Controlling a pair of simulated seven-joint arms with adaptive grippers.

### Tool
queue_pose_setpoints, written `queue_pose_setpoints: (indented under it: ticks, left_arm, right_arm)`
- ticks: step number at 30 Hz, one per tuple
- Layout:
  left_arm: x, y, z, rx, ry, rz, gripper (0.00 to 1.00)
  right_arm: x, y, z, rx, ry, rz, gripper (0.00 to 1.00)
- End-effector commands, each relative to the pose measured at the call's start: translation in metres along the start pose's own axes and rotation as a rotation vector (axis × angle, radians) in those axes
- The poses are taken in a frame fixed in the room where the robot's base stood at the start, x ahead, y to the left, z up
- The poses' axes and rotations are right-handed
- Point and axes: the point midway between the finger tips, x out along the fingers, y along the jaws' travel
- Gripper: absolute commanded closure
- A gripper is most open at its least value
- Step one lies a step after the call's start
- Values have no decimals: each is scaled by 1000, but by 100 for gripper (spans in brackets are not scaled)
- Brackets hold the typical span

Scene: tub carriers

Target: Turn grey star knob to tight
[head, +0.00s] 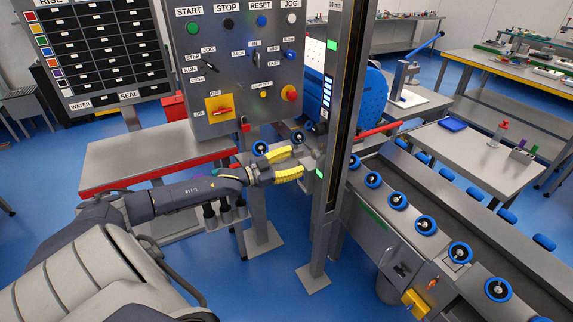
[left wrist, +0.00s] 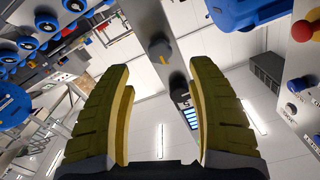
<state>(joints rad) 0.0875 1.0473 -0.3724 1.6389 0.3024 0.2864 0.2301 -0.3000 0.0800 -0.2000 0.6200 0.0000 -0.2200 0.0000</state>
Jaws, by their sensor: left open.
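A dark grey knob (left wrist: 160,48) with a pale yellow pointer mark shows in the left wrist view, on a grey metal post (left wrist: 158,20). I cannot make out its star shape clearly. My left gripper (head: 297,162) has its two yellow fingers apart, beside the upright post in the head view. In the left wrist view the open fingers (left wrist: 161,72) flank the line to the knob, which shows in the gap beyond the tips. Nothing is between the fingers. In the head view I cannot pick out the knob clearly. My right gripper is not in view.
The control panel (head: 236,85) with buttons and switches stands behind and left of the gripper. The upright column (head: 338,110) with lit indicators stands just right. A conveyor (head: 385,240) with blue-rimmed rollers runs to the lower right. A red-edged table (head: 150,155) stands left.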

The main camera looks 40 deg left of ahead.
Motion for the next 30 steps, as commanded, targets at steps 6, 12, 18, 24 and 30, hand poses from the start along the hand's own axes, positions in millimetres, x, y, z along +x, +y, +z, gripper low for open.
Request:
queue_pose_setpoints:
  ticks: [6, 12, 18, 24, 30]
  left_arm:
    - [-18, 1, 1, 0, -1, 1, 42]
    - [-25, 0, 0, 1, -1, 1, 42]
    - [-27, 0, 0, 2, 0, 0, 42]
    - [-27, 0, 0, 1, 0, 0, 42]
    - [-28, 0, 1, 0, -1, -1, 42]
  right_arm:
    - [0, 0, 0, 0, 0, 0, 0]
    - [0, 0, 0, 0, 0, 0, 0]
    - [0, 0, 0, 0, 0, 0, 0]
    - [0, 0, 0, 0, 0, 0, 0]
    - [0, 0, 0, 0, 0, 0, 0]
